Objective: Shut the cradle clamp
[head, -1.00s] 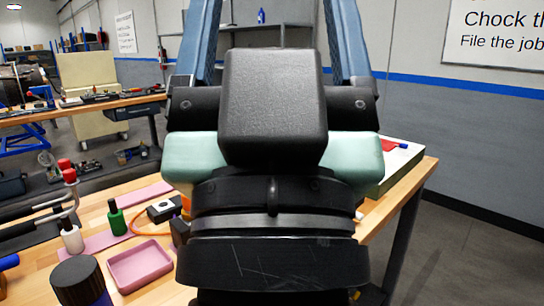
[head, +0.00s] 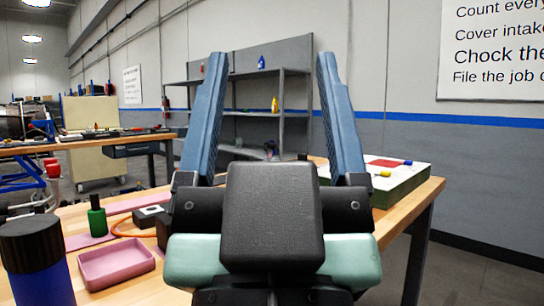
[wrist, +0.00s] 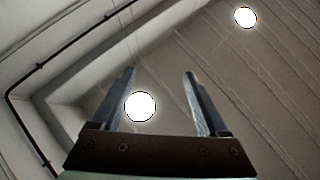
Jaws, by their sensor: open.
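My gripper (head: 272,62) is open and empty. It points upward in the middle of the head view, with its two blue fingers wide apart above the workbench. In the wrist view its fingers (wrist: 160,73) show against the ceiling, with nothing between them. I cannot pick out the cradle clamp for certain in either view. A blue stand frame (head: 28,180) stands far off at the left edge, with dark round machinery (head: 14,125) by it; any clamp there is too small to tell.
The near wooden bench (head: 412,208) carries a pink tray (head: 117,264), a green bottle (head: 97,218), a dark-capped blue container (head: 38,255), red-tipped bent rods (head: 52,172) and a white-topped green case (head: 395,180). Behind are a shelf unit (head: 280,112) and another bench (head: 90,140). Floor shows at right.

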